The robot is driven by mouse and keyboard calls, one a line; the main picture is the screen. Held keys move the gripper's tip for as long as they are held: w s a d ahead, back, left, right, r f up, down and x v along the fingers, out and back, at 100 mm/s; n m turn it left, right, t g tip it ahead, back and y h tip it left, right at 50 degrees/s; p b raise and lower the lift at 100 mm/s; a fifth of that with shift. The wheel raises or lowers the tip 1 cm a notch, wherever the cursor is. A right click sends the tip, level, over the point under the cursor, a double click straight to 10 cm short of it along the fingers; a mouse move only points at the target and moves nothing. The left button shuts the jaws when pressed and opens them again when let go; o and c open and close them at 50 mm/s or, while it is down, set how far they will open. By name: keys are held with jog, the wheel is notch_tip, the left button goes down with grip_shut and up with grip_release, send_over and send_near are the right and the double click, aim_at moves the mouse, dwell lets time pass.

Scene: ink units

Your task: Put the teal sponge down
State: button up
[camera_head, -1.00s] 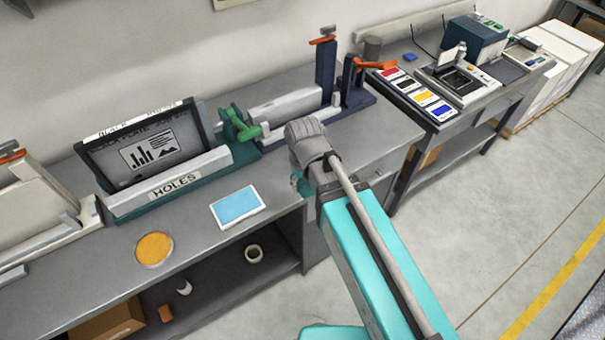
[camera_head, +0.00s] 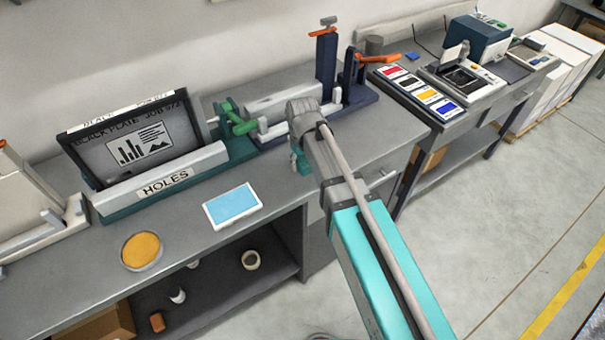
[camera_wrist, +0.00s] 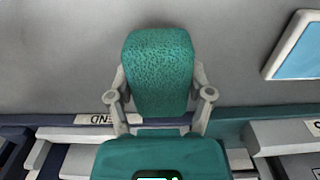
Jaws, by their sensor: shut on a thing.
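The teal sponge (camera_wrist: 160,70) is between the two grey fingers of my gripper (camera_wrist: 160,97), which is shut on it in the wrist view. The sponge has a rough, speckled face. Behind it in the wrist view is the bare grey bench top. I cannot tell whether the sponge touches the bench. In the head view my arm hides most of my gripper, and only a small teal patch (camera_head: 301,163) shows below the wrist, over the front part of the bench (camera_head: 265,178).
A blue pad with a white rim (camera_head: 232,206) lies to the left, with a round orange-topped dish (camera_head: 141,250) farther left. The HOLES rack (camera_head: 160,185) and a navy stand (camera_head: 345,95) are behind. Ink cards (camera_head: 418,86) lie on the right bench.

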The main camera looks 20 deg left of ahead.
aim_at(302, 162)
jog(key=shift+w+a+f+b, duration=0.2)
jog(key=shift+w+f+b, duration=0.2)
jog(key=shift+w+f, duration=0.25)
jog(key=shift+f, duration=0.1)
jog(key=shift+w+a+f+b, duration=0.15)
jog(key=shift+w+f+b, duration=0.1)
jog(key=shift+f+b, duration=1.7)
jog(key=shift+b, duration=0.05)
jog(key=shift+f, duration=0.1)
jog(key=o, duration=1)
notch_tip(302, 162, up, 12)
jog(key=p, duration=1.2)
